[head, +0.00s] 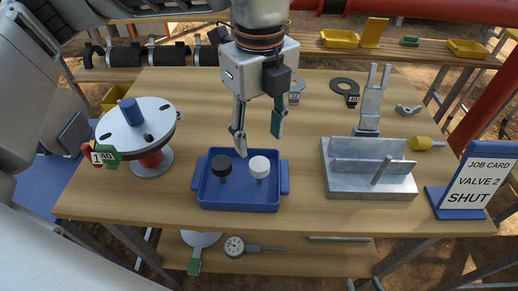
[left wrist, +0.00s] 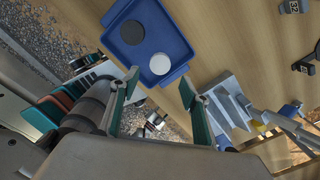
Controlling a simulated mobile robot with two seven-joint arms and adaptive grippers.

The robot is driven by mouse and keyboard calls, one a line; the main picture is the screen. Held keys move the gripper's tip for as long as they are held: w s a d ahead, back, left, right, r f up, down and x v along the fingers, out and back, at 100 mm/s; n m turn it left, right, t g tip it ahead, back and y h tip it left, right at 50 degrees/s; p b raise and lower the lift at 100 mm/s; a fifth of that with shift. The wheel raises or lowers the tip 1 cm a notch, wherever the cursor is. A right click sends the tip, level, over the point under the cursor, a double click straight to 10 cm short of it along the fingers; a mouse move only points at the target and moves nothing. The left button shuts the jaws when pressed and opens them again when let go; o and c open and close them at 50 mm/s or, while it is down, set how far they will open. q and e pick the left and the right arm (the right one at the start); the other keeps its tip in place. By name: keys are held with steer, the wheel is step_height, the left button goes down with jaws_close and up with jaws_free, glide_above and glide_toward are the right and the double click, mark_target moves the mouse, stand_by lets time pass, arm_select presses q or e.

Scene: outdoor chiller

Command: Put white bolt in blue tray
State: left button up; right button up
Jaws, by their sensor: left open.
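The white bolt (head: 259,167) stands upright, head up, in the right half of the blue tray (head: 240,207). A black bolt (head: 221,166) stands to its left in the same tray. My left gripper (head: 259,143) is open and empty, fingers pointing down, above the tray's back edge. In the left wrist view the open fingers (left wrist: 160,84) frame a gap just below the white bolt's round head (left wrist: 160,64). The blue tray (left wrist: 183,73) and the black bolt (left wrist: 132,32) lie beyond it. The gripper appears clear of both bolts. My right gripper is not in view.
A round valve (head: 150,125) with a blue knob and tags stands left of the tray. A grey metal fixture (head: 368,185) and a job card stand (head: 463,190) are to the right. Bare wood separates tray and fixture.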

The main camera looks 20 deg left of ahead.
arm_select(q)
steer(key=shift+r, duration=2)
